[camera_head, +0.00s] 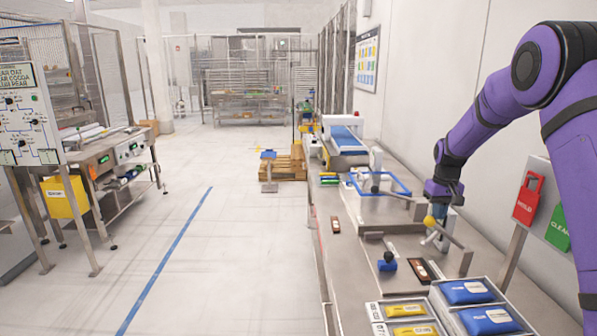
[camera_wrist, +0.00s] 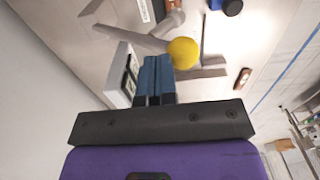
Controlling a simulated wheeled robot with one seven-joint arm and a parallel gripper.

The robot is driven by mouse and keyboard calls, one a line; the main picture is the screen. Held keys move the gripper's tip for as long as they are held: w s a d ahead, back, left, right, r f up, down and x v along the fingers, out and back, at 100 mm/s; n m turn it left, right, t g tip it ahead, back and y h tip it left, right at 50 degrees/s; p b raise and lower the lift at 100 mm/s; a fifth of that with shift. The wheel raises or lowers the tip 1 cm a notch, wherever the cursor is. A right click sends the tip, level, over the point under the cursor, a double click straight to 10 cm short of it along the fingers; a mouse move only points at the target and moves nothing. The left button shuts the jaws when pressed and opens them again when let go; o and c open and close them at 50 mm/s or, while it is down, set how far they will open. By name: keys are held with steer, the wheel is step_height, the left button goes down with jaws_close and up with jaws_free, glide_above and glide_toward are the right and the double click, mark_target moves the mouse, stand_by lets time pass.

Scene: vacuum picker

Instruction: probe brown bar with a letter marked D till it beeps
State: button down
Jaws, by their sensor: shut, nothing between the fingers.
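My gripper (camera_wrist: 156,64) is shut and empty, its two blue fingers together. In the head view it (camera_head: 441,193) hangs over the steel bench beside a yellow ball (camera_head: 430,221) on a grey handled tool. In the wrist view the yellow ball (camera_wrist: 183,53) is just beyond the fingertips, right of them; contact cannot be told. One brown bar (camera_head: 335,225) lies left of the gripper and also shows in the wrist view (camera_wrist: 243,78).
A blue knob (camera_head: 387,262) stands between the bars. Trays with yellow and blue packs (camera_head: 467,291) fill the near bench. A blue frame (camera_head: 381,184) and a conveyor (camera_head: 345,139) stand farther back. Red (camera_head: 528,198) and green (camera_head: 558,230) tags hang at right.

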mark_target(425, 220)
steer(key=shift+a+f, duration=0.1)
steer(key=shift+a, duration=0.05)
steer(key=shift+a+f, duration=0.6)
steer(key=shift+f, duration=0.1)
stand_by(0.3)
steer(key=shift+a+f, duration=0.6)
steer(key=shift+f, duration=0.1)
steer(key=shift+a, duration=0.1)
steer(key=shift+s+f, duration=0.1)
steer(key=shift+a+f, duration=0.5)
steer(key=shift+f, duration=0.35)
